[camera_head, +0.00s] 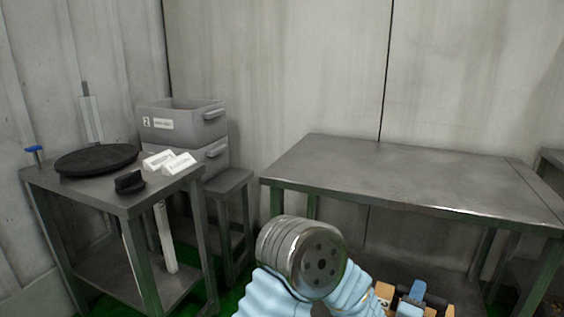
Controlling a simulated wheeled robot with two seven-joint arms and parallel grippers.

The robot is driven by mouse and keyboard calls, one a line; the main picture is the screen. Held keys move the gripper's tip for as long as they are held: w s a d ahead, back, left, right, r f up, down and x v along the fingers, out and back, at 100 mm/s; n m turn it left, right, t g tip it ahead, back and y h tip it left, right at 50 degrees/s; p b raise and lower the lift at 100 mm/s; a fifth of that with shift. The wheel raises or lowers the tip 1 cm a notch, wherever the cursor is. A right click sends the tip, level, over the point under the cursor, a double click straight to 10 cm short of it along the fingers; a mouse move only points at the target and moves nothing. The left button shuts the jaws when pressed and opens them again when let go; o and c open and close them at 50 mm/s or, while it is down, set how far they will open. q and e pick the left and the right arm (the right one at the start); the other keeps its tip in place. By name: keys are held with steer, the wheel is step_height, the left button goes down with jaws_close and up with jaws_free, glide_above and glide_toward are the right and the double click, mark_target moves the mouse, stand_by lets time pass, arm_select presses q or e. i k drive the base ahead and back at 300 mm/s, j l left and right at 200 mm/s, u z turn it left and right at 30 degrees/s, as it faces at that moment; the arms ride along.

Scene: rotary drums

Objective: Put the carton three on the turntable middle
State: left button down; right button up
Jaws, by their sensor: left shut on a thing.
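The turntable (97,159) is a flat black disc on the left metal table. My left gripper (411,297) is low at the bottom edge, just right of my light-blue arm and partly cut off. It is shut on a tan, box-like thing (384,291), which seems to be a carton. Most of it is hidden, and I cannot read a number on it. The gripper is far to the right of the turntable and in front of the right-hand table. My right gripper is not in view.
The left table (129,205) also bears two white blocks (179,164), a dark block (130,182) and a blue-topped knob (34,150). Grey crates (180,128) are stacked behind it on a low stand. The wide right table (410,180) is bare.

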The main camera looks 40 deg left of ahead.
mark_target(98, 156)
steer(key=k+j+u, duration=0.1)
steer(key=k+u, duration=0.2)
steer(key=k, duration=0.3)
steer(key=u, duration=1.55)
steer(key=i+u, duration=0.45)
steer(key=i, duration=0.55)
